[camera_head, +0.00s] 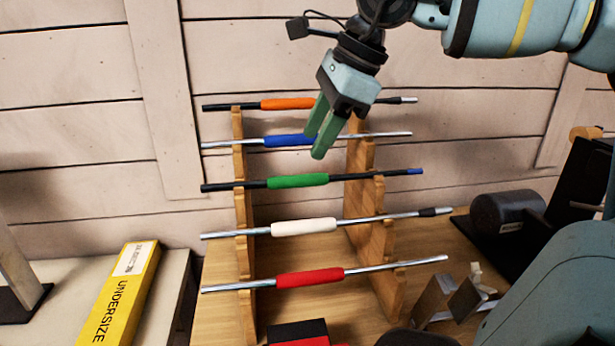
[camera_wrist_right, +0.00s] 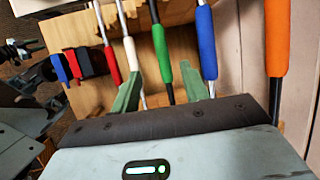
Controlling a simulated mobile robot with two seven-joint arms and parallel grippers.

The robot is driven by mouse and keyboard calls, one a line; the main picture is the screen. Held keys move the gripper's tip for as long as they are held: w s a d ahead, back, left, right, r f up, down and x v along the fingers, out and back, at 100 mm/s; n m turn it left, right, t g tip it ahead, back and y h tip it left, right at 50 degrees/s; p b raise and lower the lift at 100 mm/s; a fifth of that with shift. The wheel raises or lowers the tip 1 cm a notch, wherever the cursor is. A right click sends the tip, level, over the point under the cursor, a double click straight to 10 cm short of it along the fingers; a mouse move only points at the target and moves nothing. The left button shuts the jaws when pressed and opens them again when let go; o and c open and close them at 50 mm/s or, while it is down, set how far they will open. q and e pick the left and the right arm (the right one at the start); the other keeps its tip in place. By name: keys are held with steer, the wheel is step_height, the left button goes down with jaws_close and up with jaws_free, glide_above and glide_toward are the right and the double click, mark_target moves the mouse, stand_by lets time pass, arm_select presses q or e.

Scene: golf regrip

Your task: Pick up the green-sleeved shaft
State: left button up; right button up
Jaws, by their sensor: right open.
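The green-sleeved shaft (camera_head: 298,181) is a dark rod with a green sleeve at its middle and a blue tip at its right end. It lies across the wooden rack in the middle row, between the blue-sleeved and white-sleeved shafts. My right gripper (camera_head: 317,136) is open, with green fingers pointing down, near the blue sleeve and above the green one in the head view. In the right wrist view the green-sleeved shaft (camera_wrist_right: 161,52) runs between the two open fingers (camera_wrist_right: 163,95), apart from both. My left gripper is not in view.
The wooden rack (camera_head: 362,205) also holds shafts with orange (camera_head: 287,104), blue (camera_head: 288,141), white (camera_head: 304,227) and red (camera_head: 310,277) sleeves. A plank wall is behind.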

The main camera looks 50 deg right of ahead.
mark_target(295, 176)
steer(key=shift+x, duration=3.9)
steer(key=shift+w+d, duration=0.1)
steer(key=shift+d, duration=0.05)
jaws_close()
steer(key=shift+r, duration=0.1)
